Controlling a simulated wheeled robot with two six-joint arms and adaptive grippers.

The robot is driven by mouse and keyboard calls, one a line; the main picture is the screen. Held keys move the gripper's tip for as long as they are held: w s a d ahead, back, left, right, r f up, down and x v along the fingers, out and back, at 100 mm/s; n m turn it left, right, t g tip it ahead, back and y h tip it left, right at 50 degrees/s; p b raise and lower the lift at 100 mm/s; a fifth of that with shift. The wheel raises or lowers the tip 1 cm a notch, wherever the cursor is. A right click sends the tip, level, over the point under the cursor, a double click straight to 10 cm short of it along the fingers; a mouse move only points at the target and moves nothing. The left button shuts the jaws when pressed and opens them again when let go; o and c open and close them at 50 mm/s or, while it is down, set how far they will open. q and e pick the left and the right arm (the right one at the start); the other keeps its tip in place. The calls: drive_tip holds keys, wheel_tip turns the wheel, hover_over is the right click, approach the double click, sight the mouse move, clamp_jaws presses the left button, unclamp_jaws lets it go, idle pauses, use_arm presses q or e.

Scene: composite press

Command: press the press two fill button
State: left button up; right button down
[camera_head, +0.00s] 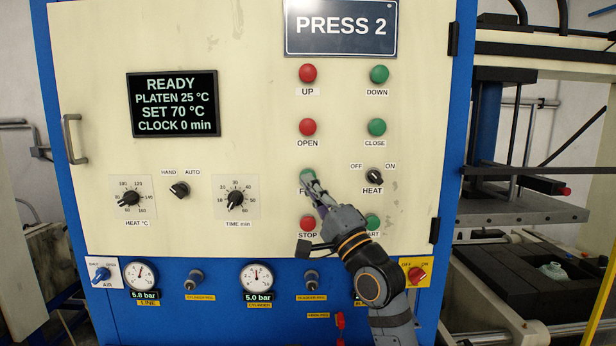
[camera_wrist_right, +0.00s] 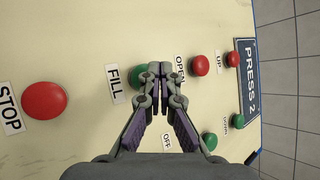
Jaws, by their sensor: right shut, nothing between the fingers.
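The press two panel (camera_head: 230,130) carries a sign reading PRESS 2 (camera_head: 340,27). The green fill button (camera_head: 307,174) sits below the red OPEN button (camera_head: 308,127) and above the red STOP button (camera_head: 307,223). My right gripper (camera_head: 311,186) is shut and empty, with its fingertips at the fill button, covering its lower part and most of its label. In the right wrist view the fingertips (camera_wrist_right: 160,70) lie over part of the green fill button (camera_wrist_right: 140,98), beside the FILL label (camera_wrist_right: 114,84). I cannot tell whether they touch it. My left gripper is not in view.
The HEAT switch (camera_head: 374,176) is right of the fill button. A display (camera_head: 173,104) reads READY, platen 25 °C, set 70 °C, clock 0 min. The press bed (camera_head: 530,210) stands at the right.

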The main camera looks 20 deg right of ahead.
drive_tip(key=s, duration=0.2)
drive_tip(key=s+a+p, duration=0.1)
drive_tip(key=s, duration=0.1)
drive_tip(key=shift+s+a+p, duration=0.2)
drive_tip(key=shift+s+p, duration=0.1)
drive_tip(key=shift+s, duration=0.1)
idle(0.6)
